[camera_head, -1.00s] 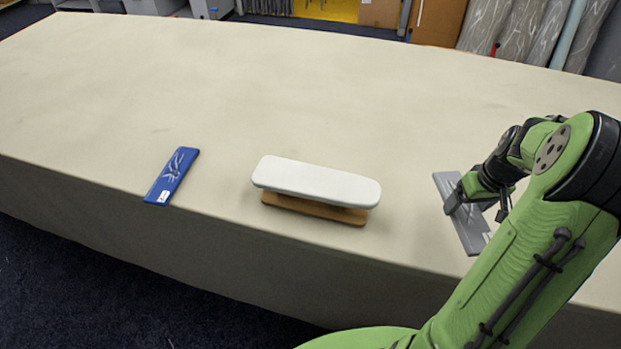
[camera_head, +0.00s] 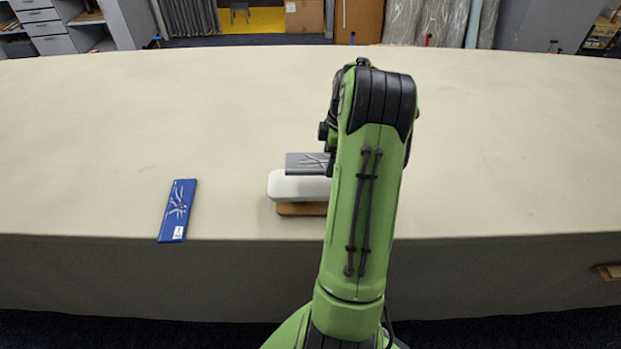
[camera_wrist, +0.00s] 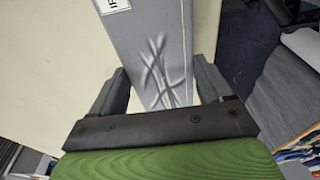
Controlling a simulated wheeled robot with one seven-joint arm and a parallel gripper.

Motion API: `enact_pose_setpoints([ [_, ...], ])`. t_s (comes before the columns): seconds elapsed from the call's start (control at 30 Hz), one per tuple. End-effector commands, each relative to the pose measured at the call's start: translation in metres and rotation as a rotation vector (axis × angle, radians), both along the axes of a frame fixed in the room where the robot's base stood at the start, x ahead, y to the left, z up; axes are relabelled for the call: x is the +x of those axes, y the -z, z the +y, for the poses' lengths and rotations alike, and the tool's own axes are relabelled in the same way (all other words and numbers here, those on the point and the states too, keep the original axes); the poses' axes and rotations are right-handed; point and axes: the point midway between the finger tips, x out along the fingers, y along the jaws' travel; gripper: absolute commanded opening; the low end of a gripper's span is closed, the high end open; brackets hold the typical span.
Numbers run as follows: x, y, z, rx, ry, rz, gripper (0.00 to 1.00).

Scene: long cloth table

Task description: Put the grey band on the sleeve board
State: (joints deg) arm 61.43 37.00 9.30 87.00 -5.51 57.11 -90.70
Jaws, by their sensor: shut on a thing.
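The grey band (camera_head: 306,163) with pale streaks is held at the far long edge of the sleeve board and overlaps that edge in the picture. I cannot tell whether it touches the board. The sleeve board has a white padded top (camera_head: 297,187) and a brown wooden base (camera_head: 300,209); my arm hides its right part. My gripper (camera_wrist: 163,88) is shut on the grey band, which lies between its two dark fingers in the wrist view. In the head view my arm mostly hides the gripper.
A blue band (camera_head: 177,211) with pale streaks lies flat at the left, close to the front edge of the cloth table (camera_head: 520,150). The table is clear behind the board and to the right of my arm.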

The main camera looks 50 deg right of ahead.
Motion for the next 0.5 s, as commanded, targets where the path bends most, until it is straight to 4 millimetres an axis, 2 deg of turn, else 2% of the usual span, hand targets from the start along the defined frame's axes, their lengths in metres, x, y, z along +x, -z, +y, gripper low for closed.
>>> enact_pose_setpoints([
  [0.03, 0.0, 0.013, 0.001, 0.004, 0.0, 0.002, 0.49],
  [0.33, 0.001, 0.059, 0.001, 0.004, 0.001, 0.001, 0.49],
  [0.4, 0.001, 0.066, 0.001, 0.0, 0.0, 0.0, 0.49],
  [0.5, 0.001, 0.065, 0.0, -0.001, 0.0, -0.001, 0.49],
])
